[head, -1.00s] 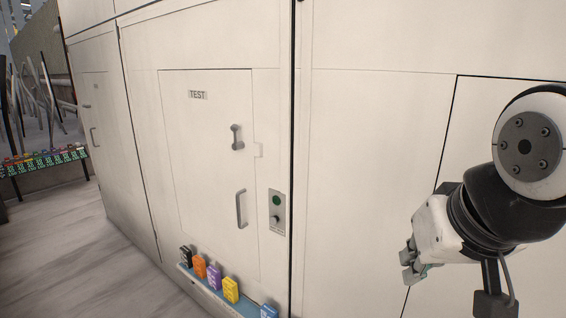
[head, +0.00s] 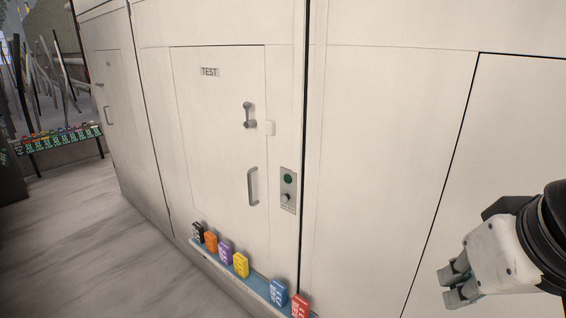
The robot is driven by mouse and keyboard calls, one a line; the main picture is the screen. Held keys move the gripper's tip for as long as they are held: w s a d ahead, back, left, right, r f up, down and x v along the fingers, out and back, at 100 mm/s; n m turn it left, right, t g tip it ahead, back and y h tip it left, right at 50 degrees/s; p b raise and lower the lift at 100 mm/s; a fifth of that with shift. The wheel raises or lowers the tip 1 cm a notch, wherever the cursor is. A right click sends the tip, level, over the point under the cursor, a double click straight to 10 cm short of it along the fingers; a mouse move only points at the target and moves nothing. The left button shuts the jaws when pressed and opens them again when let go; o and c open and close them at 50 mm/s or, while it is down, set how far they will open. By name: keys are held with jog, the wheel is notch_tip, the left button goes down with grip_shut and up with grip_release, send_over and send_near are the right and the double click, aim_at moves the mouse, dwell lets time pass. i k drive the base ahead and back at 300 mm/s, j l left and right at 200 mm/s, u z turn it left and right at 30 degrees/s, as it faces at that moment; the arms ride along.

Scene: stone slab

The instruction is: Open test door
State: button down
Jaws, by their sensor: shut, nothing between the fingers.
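The test door (head: 215,130) is a pale panel set in a white wall, with a TEST label (head: 209,72) near its top. It looks shut. A short grey latch handle (head: 249,115) sits at its right side, and a longer grey pull handle (head: 253,187) is below it. A small metal control plate (head: 288,190) with a green round light and a dark knob is right of the door. My gripper (head: 457,285) is at the lower right, shut and empty, well away from the door and handles.
A blue ledge (head: 262,286) runs along the wall's foot below the door, bearing several coloured boxes, among them a yellow box (head: 241,265) and a red box (head: 300,305). A table (head: 60,140) with small items stands far left. Grey floor (head: 90,230) is clear at left.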

aim_at(228, 161)
jog(key=i+j, duration=0.55)
jog(key=j, duration=0.3)
jog(key=i+j, duration=0.3)
jog(key=i+j+z, duration=0.1)
jog(key=i+j, duration=0.15)
jog(key=j, duration=0.3)
jog(key=i+j, duration=0.3)
jog(key=j, duration=0.15)
jog(key=k+l, duration=0.1)
